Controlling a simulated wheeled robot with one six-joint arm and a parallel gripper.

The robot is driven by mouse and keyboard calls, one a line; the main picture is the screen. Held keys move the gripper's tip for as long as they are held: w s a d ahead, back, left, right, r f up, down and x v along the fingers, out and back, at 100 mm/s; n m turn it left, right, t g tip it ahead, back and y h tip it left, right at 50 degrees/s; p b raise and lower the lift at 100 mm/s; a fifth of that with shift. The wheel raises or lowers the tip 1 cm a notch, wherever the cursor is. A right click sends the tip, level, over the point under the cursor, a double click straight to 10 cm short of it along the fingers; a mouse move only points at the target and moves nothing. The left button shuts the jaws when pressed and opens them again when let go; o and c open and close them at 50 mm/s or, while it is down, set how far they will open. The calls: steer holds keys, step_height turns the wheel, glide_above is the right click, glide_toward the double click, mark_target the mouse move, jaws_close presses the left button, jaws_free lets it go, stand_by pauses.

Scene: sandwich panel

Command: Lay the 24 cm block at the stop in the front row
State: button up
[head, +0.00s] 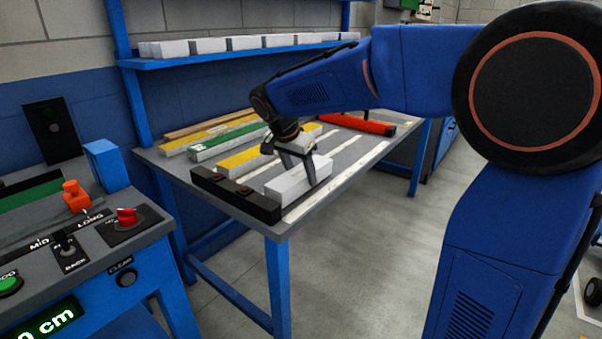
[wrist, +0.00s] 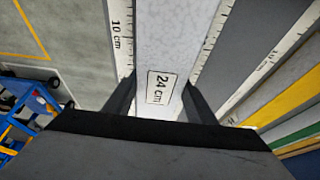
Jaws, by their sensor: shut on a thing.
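The white 24 cm block (head: 290,184) is in the front row of the bench, at its near left corner. It also fills the middle of the wrist view (wrist: 172,45), with its "24 cm" label facing up. My gripper (head: 299,168) is shut on it, one finger on each long side, as the wrist view (wrist: 160,104) shows. The black stop (head: 235,195) runs across the left end of the bench. The block's left end is close to the stop; I cannot tell whether they touch. The block looks flat, at or just above the bench top.
Yellow pieces (head: 240,161) and a green-topped piece (head: 230,140) lie in the rows behind. A red-orange bar (head: 357,124) lies at the bench's far right. A shelf of white blocks (head: 243,43) is above. A control console (head: 75,245) stands at left.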

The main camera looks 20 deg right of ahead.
steer(key=shift+f, duration=0.35)
steer(key=o, duration=1.1)
steer(key=v, duration=1.7)
steer(key=s+d+f+n+y, duration=0.1)
steer(key=s+d+f+n, duration=0.3)
steer(key=s, duration=0.3)
steer(key=s+d+f+n+y, duration=0.1)
steer(key=s+d+f, duration=0.2)
steer(key=s+d, duration=0.3)
steer(key=s+f+n, duration=0.2)
steer(key=s+f, duration=0.3)
steer(key=s+d+f+n+t+y, duration=0.1)
steer(key=s+f+n, duration=0.1)
steer(key=s+f, duration=0.3)
steer(key=s+d+f+n+t, duration=0.1)
steer(key=s+f, duration=0.4)
steer(key=s, duration=0.1)
steer(key=shift+s+d+n+y, duration=0.25)
steer(key=shift+n+y, duration=0.15)
